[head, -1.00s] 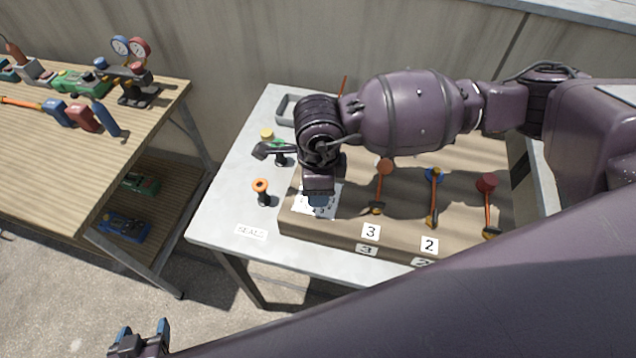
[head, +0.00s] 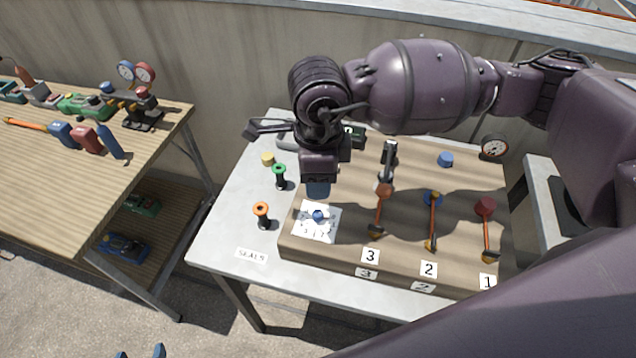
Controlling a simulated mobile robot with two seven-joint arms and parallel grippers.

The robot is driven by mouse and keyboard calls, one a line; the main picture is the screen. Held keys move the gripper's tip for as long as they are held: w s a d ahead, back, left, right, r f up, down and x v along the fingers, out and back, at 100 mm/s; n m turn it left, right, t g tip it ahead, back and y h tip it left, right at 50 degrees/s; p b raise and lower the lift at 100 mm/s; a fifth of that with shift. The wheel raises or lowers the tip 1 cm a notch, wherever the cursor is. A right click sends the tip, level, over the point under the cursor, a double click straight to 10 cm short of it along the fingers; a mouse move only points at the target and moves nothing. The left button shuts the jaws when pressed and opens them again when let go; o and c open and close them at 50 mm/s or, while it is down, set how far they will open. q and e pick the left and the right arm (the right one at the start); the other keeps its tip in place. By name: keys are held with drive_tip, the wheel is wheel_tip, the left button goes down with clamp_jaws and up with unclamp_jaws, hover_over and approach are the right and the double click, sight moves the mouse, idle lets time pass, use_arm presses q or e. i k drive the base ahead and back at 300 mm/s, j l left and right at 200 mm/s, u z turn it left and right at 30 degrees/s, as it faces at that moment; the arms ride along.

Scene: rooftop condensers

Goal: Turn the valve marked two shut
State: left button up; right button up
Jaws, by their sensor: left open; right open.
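Valve 2 (head: 433,219) is on the brown sloped panel, behind the white label 2 (head: 428,269). It has an orange lever lying front to back, with a blue cap at its far end and a yellow tip at its near end. My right gripper (head: 318,190) hangs to the left of the valves, fingers down, above a blue knob (head: 318,215) on a white numbered card. It is apart from valve 2 and holds nothing that I can see. My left gripper (head: 140,353) shows only its blue fingertips at the bottom edge, spread apart and empty.
Valve 3 (head: 380,210) and valve 1 (head: 487,228) flank valve 2. A gauge (head: 494,147) and a blue cap (head: 445,159) sit at the panel's back. Green (head: 280,174) and orange (head: 261,213) spools stand left on the grey table (head: 225,225). A wooden bench (head: 60,170) holds tools.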

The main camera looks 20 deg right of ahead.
sight(432, 244)
drive_tip(key=k, duration=1)
